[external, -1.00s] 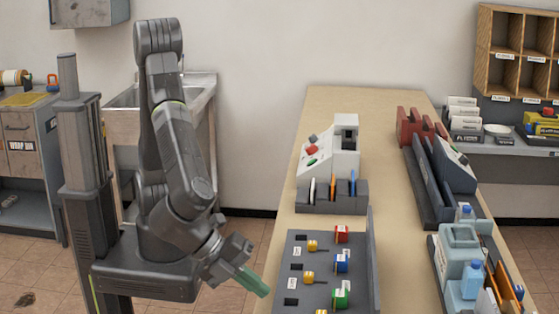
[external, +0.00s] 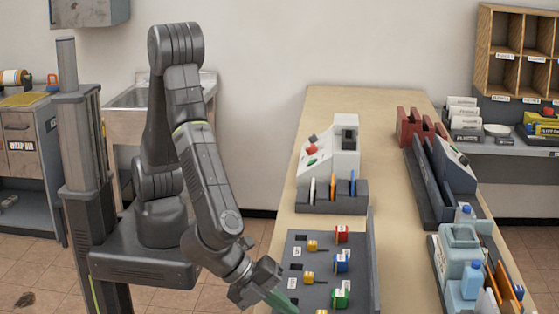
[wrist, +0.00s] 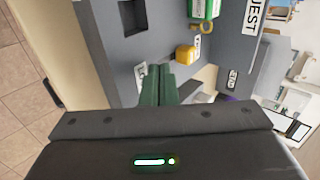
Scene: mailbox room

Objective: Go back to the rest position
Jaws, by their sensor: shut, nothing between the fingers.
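My gripper (external: 282,301) has green fingers and hangs low at the near left edge of the grey key panel (external: 325,241), angled down to the right. In the wrist view my gripper (wrist: 161,76) shows its two green fingers close together with nothing between them. Beyond them the grey panel (wrist: 110,45) fills much of the view, with a yellow piece (wrist: 186,53) and a green block (wrist: 205,8) near the fingers. I cannot tell whether the fingertips touch the panel.
The panel carries red (external: 342,234), blue (external: 342,262) and green (external: 340,298) blocks with yellow pieces. A white device (external: 333,152) stands behind it on the wooden counter (external: 385,108). A sink (external: 128,97) is behind my arm. Tile floor lies left of the counter.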

